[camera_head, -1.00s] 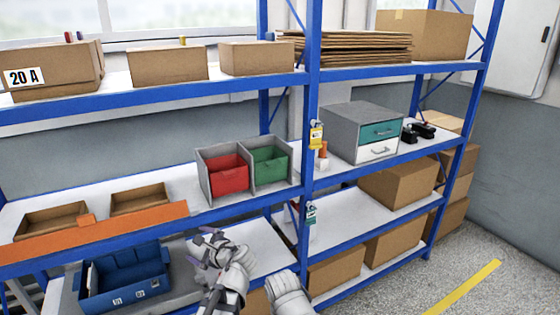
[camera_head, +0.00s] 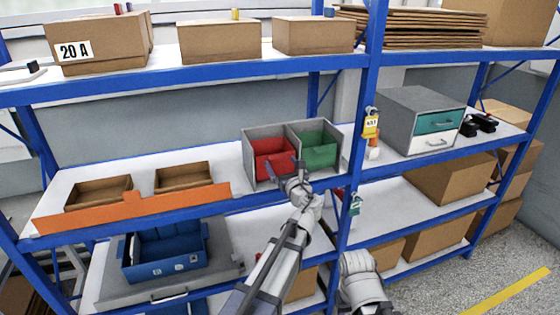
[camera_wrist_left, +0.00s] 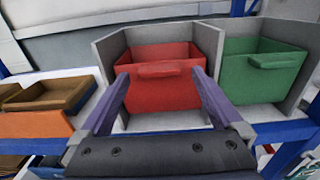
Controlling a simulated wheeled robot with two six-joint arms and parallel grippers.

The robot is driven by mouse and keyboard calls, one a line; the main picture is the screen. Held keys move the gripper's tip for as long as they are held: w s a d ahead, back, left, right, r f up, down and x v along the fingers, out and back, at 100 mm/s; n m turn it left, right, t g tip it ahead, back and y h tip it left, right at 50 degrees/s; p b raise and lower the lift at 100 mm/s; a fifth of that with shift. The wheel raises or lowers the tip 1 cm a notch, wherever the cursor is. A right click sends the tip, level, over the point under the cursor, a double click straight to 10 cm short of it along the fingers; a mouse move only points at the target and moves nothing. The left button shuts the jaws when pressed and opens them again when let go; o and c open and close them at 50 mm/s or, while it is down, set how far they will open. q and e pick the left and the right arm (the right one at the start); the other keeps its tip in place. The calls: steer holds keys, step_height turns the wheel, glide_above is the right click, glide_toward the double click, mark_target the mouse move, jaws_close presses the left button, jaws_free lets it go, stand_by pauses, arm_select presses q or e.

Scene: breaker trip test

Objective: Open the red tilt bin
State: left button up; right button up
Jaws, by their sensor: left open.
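The red tilt bin (camera_head: 272,158) sits in the left bay of a grey housing (camera_head: 248,165) on the middle shelf. In the left wrist view the red bin (camera_wrist_left: 162,90) has a lip-like handle (camera_wrist_left: 170,69) at its top front edge. My left gripper (camera_head: 288,168) is in front of the bin. Its two purple fingers (camera_wrist_left: 160,78) are spread, one toward each side of the red front, with nothing between them but the view of the bin. Whether the fingertips touch it I cannot tell. My right arm shows low in the head view, its fingers not visible.
A green bin (camera_head: 317,148) fills the bay to the right. Two open brown trays (camera_head: 184,177) sit behind an orange strip (camera_head: 130,208). A blue bin (camera_head: 165,262) is below.

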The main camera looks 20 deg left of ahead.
arm_select(q)
steer(key=shift+x, duration=1.35)
jaws_close()
